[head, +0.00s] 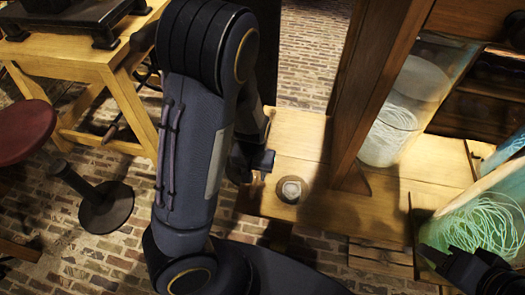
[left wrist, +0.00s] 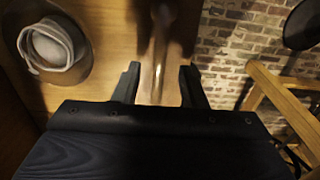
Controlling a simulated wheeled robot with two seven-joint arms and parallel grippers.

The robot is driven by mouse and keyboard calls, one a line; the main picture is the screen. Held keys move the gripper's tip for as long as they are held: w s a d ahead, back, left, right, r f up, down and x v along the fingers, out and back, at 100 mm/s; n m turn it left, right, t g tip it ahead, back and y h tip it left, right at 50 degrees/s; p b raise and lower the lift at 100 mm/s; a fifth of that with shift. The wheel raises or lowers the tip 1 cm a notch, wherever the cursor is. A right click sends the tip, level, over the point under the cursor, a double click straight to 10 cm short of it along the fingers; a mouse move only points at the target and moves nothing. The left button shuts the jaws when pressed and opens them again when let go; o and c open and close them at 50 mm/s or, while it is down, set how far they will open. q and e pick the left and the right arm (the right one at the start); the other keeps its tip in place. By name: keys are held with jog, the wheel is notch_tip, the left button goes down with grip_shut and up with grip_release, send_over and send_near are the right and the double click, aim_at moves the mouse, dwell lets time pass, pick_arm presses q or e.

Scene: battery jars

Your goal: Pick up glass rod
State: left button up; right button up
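A thin, shiny, brownish rod (left wrist: 158,50), which looks like the glass rod, shows in the left wrist view. It lies in line with the gap between the fingers of my left gripper (left wrist: 158,85). The fingers are apart, with a visible gap on both sides of the rod. The rod's near end is blurred, so I cannot tell how far it reaches between them. In the head view my left gripper (head: 256,165) is low over the wooden bench, and its own arm hides part of it. My right gripper (head: 468,266) is at the lower right, dark and partly cut off.
A small round cup-like piece (head: 290,190) sits on the wooden bench (head: 300,140), right of my left gripper. A wooden post (head: 370,90) rises behind it. Glass jars (head: 405,110) (head: 490,210) with pale coiled strands stand at right. A red stool (head: 22,132) stands left.

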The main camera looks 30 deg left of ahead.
pick_arm(q)
jog(key=shift+f, duration=0.9)
jog(key=shift+c, duration=0.2)
grip_shut()
jog(key=shift+r, duration=0.1)
